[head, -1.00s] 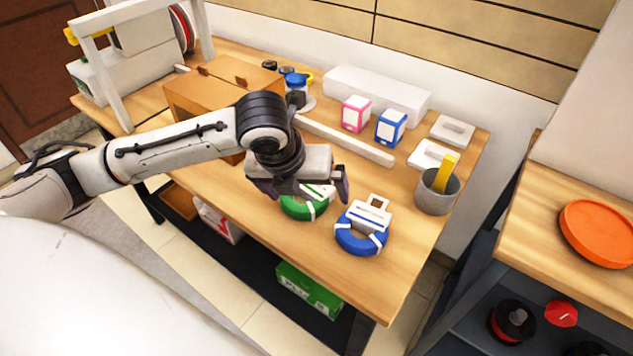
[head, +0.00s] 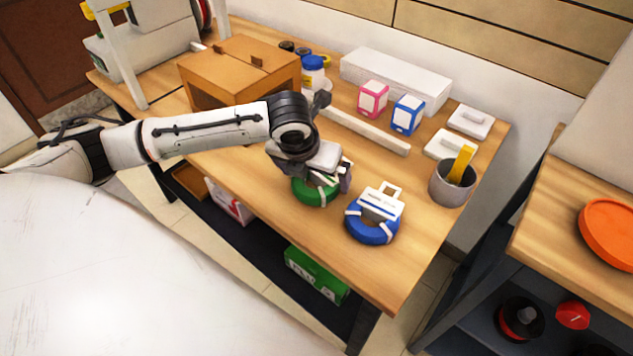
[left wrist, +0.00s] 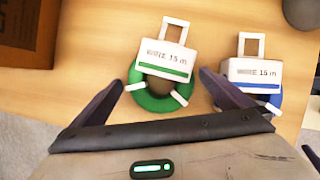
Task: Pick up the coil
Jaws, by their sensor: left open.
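A green wire coil (head: 312,192) with a white label lies on the wooden table, partly hidden by my left gripper in the head view. It shows clearly in the left wrist view (left wrist: 152,100), its label reading "WIRE 15 m". A blue wire coil (head: 371,228) with the same kind of label lies to its right, also in the left wrist view (left wrist: 268,100). My left gripper (head: 325,181) is open and empty above the green coil. In the left wrist view its fingers (left wrist: 165,90) spread to either side of the green coil, the right one between the two coils. My right gripper is not in view.
A cardboard box (head: 238,72) stands behind my left arm. A grey cup (head: 451,187) with a yellow tool stands near the right edge. Pink (head: 373,97) and blue (head: 407,114) boxes stand at the back. The table's front strip is clear.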

